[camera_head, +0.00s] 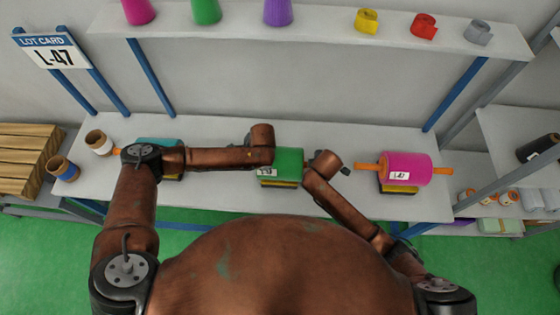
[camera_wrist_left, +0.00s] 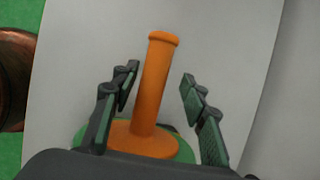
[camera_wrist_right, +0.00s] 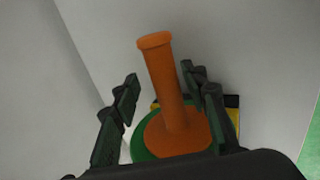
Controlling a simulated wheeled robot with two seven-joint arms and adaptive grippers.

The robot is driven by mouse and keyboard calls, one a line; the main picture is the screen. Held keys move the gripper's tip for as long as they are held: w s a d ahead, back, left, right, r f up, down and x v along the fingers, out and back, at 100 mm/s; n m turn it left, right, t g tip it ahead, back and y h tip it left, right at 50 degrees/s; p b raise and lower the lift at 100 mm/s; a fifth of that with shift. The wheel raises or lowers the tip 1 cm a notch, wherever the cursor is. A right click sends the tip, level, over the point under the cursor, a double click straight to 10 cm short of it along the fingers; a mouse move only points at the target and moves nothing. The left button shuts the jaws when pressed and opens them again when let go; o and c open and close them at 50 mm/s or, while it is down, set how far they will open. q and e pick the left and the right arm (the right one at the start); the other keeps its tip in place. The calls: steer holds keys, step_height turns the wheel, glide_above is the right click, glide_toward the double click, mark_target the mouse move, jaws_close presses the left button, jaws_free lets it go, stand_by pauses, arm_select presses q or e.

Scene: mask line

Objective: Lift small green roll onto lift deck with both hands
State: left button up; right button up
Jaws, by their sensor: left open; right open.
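The small green roll (camera_head: 288,162) sits on a yellow-and-black cradle (camera_head: 280,184) in the middle of the white table, with a white label on its front. In the left wrist view, its orange end handle (camera_wrist_left: 154,85) stands between the open fingers of my left gripper (camera_wrist_left: 158,90), with gaps on both sides. In the right wrist view, the other orange handle (camera_wrist_right: 168,85) lies between the open fingers of my right gripper (camera_wrist_right: 162,90), closer to the right finger. In the head view my wrists hide both roll ends. I cannot make out a lift deck.
A magenta roll (camera_head: 407,168) with orange handles rests on a cradle to the right. A teal roll (camera_head: 160,146) is partly hidden behind my left arm. Small spools (camera_head: 98,142) stand at the left. A shelf (camera_head: 310,27) with cones and tape rolls spans the back.

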arm_select(q)
steer(key=shift+c, duration=0.3)
arm_select(e)
steer(key=shift+c, duration=0.3)
arm_select(q)
jaws_close()
arm_select(e)
jaws_close()
